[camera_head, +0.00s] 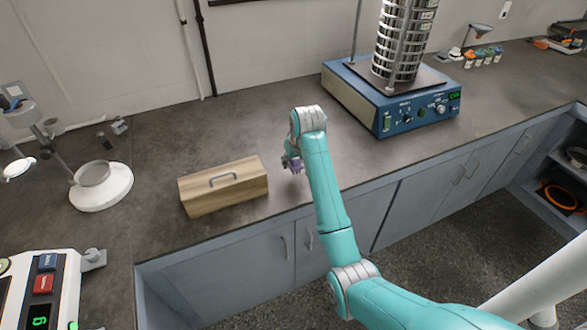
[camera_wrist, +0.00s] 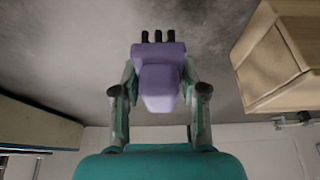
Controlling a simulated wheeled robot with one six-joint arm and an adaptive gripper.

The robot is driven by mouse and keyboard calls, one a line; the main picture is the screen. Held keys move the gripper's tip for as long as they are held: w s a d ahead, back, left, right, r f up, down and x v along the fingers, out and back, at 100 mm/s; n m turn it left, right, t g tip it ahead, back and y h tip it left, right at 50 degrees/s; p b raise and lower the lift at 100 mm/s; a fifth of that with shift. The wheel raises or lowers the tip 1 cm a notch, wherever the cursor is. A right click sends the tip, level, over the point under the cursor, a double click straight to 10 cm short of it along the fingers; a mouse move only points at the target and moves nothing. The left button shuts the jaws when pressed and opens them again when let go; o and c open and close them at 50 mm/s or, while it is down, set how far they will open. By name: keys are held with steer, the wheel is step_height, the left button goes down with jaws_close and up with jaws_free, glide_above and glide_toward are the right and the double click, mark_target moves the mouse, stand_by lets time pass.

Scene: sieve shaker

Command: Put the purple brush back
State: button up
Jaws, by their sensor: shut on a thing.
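A purple brush (camera_wrist: 158,80) is held between the two fingers of my gripper (camera_wrist: 158,103) in the wrist view. Its dark bristle tufts stick out past the purple body, over the grey counter. In the head view only a small purple part of the brush (camera_head: 296,166) shows, beside my gripper (camera_head: 291,160) and partly hidden by my teal arm. It is above the counter, to the right of the wooden box. I cannot tell its exact height.
A wooden box (camera_head: 225,190) with a grey handle stands near the counter's front edge; it also shows in the wrist view (camera_wrist: 270,60). The blue sieve shaker (camera_head: 355,97) stands at the back right. A white-based stand (camera_head: 110,190) is at left. The counter (camera_head: 240,130) behind the box is clear.

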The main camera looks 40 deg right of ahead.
mark_target(293, 168)
steer(key=shift+f, duration=1.75)
steer(key=shift+f, duration=0.15)
steer(key=o, duration=1)
steer(key=v, duration=1.2)
steer(key=shift+a, duration=0.1)
